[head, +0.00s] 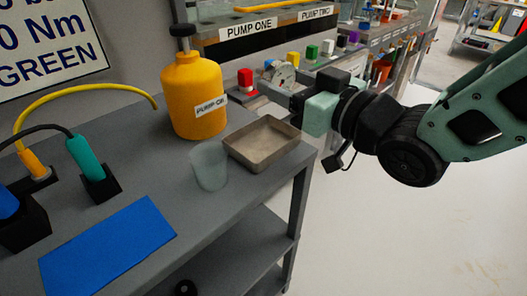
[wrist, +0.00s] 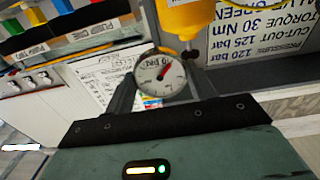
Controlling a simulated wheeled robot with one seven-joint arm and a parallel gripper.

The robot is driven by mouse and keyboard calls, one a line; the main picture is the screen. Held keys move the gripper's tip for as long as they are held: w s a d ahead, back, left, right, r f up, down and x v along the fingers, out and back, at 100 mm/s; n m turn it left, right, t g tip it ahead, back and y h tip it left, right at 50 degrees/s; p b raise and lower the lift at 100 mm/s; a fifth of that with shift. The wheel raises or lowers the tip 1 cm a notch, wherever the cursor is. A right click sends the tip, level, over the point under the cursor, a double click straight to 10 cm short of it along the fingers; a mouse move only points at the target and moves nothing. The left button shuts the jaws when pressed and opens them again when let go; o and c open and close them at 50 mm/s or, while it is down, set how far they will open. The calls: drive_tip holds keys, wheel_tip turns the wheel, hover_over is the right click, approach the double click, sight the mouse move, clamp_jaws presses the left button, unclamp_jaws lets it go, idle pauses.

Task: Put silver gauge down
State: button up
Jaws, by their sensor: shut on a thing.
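The silver gauge (wrist: 160,75) is round, with a white dial and a red needle. It sits between the two fingers of my gripper (wrist: 162,88) in the wrist view, and the fingers are shut on it. In the head view the gauge (head: 281,74) shows as a pale disc at the end of my gripper (head: 290,85), above and behind the metal tray. It is held up in front of the row of coloured blocks. Most of the fingers are hidden in the head view.
The grey bench (head: 150,160) carries a shallow metal tray (head: 262,142), a translucent cup (head: 209,165), a yellow bottle (head: 193,100) and a blue mat (head: 108,245). Coloured tools in black holders stand at left. Bare bench top lies between the mat and the bottle.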

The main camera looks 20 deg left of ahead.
drive_tip(key=shift+g, duration=0.3)
drive_tip(key=f, duration=0.2)
drive_tip(key=s+f+b, duration=0.1)
drive_tip(key=a+f, duration=0.1)
drive_tip(key=f, duration=0.1)
drive_tip(key=shift+s+f, duration=0.2)
drive_tip(key=shift+f, duration=0.15)
drive_tip(key=shift+f+b, duration=0.6)
drive_tip(key=shift+f, duration=1.55)
